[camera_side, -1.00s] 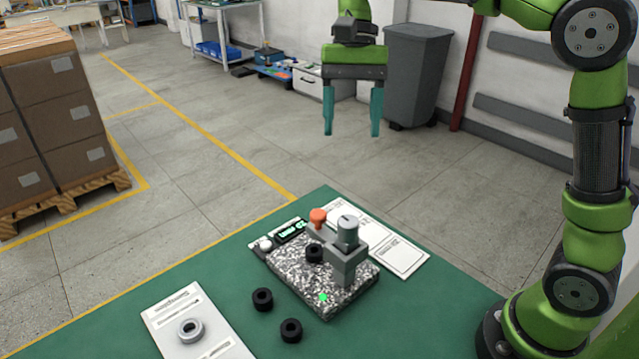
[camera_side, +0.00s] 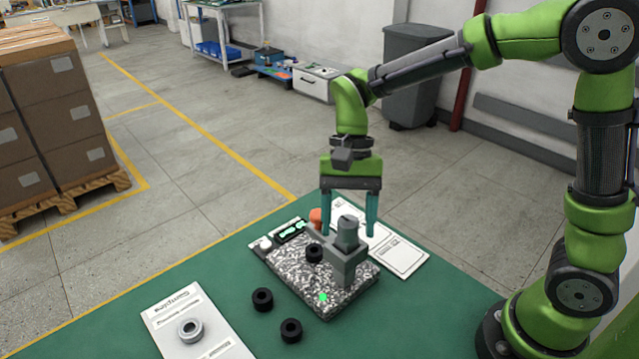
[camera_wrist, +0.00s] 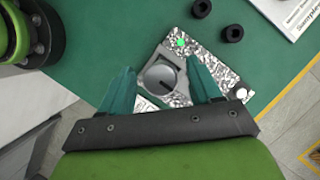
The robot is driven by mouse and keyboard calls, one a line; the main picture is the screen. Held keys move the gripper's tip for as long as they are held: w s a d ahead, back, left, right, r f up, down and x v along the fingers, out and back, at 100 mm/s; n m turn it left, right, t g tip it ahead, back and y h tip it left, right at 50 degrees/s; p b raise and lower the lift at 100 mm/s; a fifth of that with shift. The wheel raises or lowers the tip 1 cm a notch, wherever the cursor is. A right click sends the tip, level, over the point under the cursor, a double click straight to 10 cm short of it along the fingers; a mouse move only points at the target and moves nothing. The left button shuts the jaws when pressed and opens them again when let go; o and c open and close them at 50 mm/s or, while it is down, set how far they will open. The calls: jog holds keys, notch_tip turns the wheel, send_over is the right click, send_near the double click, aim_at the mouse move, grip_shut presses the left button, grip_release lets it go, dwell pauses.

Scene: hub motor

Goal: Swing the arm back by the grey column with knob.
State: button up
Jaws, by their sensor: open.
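The grey column with knob (camera_side: 346,240) stands on the speckled base plate (camera_side: 290,275); its grey arm reaches left over the plate. In the wrist view the round knob top (camera_wrist: 160,76), with a dark index line, lies between my fingers. My gripper (camera_side: 347,233) points down, its teal fingers open on either side of the knob in the picture. I cannot tell whether they touch it. A black ring (camera_side: 314,252) sits on the plate near the arm.
Two black rings (camera_side: 262,299) (camera_side: 291,330) lie on the green table left of the plate. A white sheet with a grey ring (camera_side: 190,330) lies front left. Another white card (camera_side: 400,255) lies behind the plate. A green light spot (camera_side: 323,297) shows on the plate.

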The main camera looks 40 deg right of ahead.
jog(key=shift+f, duration=0.2)
grip_shut()
dwell(0.3)
